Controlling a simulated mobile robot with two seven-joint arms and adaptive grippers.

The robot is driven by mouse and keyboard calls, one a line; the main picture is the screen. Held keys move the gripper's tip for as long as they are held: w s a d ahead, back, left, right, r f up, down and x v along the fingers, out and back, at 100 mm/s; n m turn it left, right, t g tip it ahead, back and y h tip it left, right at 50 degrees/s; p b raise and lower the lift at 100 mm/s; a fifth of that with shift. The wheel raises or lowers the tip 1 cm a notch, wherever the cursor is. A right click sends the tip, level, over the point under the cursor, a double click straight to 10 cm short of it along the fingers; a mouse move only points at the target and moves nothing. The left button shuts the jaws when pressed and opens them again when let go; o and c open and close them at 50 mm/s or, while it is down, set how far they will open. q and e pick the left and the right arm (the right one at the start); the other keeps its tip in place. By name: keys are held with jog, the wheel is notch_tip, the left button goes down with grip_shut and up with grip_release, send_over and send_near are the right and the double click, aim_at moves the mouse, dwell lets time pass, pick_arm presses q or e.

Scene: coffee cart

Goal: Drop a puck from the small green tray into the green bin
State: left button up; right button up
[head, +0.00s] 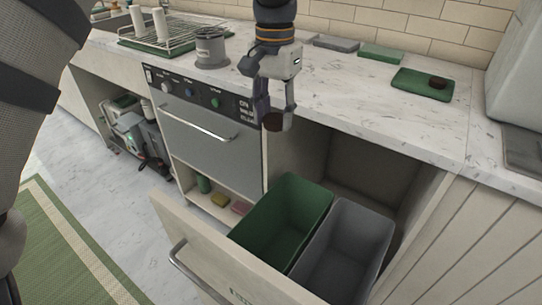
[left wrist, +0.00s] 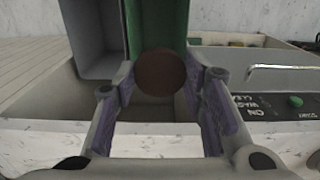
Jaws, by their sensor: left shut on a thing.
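My left gripper (head: 273,122) is shut on a dark brown puck (head: 274,121) in the head view, in front of the counter edge and above the open drawer. The puck also shows between the fingers in the left wrist view (left wrist: 161,73). The green bin (head: 283,218) stands in the pulled-out drawer, below the gripper. In the left wrist view the green bin (left wrist: 172,22) is just beyond the puck. The small green tray (head: 410,85) lies on the counter at the right, with another dark puck (head: 438,82) on it. My right gripper is not in view.
A grey bin (head: 345,250) stands right of the green one in the drawer (head: 195,238). A dishwasher (head: 205,130) with a handle is left of the drawer. A grey cup-like item (head: 211,50) and a dish rack (head: 165,32) stand on the counter.

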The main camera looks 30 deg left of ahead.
aim_at(273, 129)
pick_arm(q)
jog(key=shift+w+a+r, duration=0.1)
jog(key=shift+w+r, duration=0.3)
jog(key=shift+r, duration=0.05)
jog(key=shift+a+f, duration=0.1)
notch_tip(273, 129, down, 6)
jog(key=shift+a+r+b, duration=0.15)
jog(key=shift+r+b, duration=0.1)
jog(key=shift+b, duration=0.15)
jog(key=o, duration=1)
notch_tip(273, 129, up, 12)
jog(key=shift+r, duration=0.1)
